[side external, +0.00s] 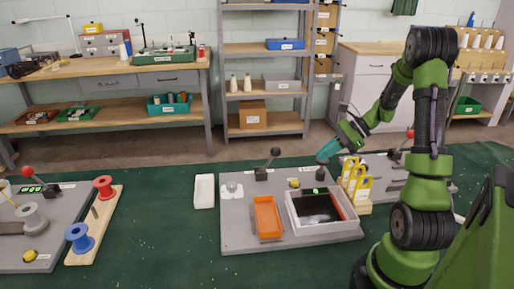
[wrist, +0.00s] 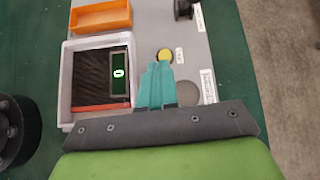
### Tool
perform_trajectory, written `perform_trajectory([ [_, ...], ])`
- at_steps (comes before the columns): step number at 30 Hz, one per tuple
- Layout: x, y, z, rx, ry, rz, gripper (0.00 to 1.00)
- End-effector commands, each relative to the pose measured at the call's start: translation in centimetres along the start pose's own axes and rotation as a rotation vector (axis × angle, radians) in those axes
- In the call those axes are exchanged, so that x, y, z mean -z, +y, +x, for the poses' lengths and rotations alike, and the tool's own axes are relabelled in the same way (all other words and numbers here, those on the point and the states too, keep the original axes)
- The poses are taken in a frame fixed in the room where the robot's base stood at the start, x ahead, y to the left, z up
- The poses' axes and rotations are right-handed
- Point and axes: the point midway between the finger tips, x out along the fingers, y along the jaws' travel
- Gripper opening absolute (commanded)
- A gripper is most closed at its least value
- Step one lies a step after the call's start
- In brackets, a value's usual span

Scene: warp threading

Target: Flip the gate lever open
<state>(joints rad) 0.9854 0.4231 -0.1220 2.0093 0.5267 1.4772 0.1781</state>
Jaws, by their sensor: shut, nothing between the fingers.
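A lever with a black ball knob (side external: 275,152) stands on a dark base (side external: 262,174) at the back edge of the grey board; it leans slightly right. I take it for the gate lever, though its label is too small to read. In the wrist view, part of its dark base (wrist: 183,9) shows at the top edge; the knob is out of frame. My gripper (side external: 323,157) has teal fingers, shut and empty, above the board's back right, well right of the lever. The fingers also show in the wrist view (wrist: 158,75), pointing towards a yellow button (wrist: 165,56).
An orange tray (side external: 257,233) and a white-rimmed box (side external: 297,225) with a small green display (wrist: 119,73) sit on the board. Yellow cards (side external: 347,170) stand close right of my gripper. A dark upright piece (side external: 320,174) is just below it. A white block (side external: 204,191) lies left of the board.

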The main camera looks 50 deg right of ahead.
Motion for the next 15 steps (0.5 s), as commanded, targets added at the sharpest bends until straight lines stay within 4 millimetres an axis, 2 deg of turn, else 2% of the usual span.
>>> perform_trajectory([
  [1, 0.8, -1.0, -0.4, 0.031, -0.049, 0.078, 0.0],
  [3, 0.8, -2.4, -0.8, 0.068, -0.121, 0.161, 0.0],
  [6, -0.8, -3.8, -1.4, 0.099, -0.196, 0.206, 0.0],
  [9, -1.5, -4.0, -1.6, 0.102, -0.228, 0.233, 0.0],
  [15, -1.6, -3.9, -1.6, 0.099, -0.231, 0.239, 0.0],
])
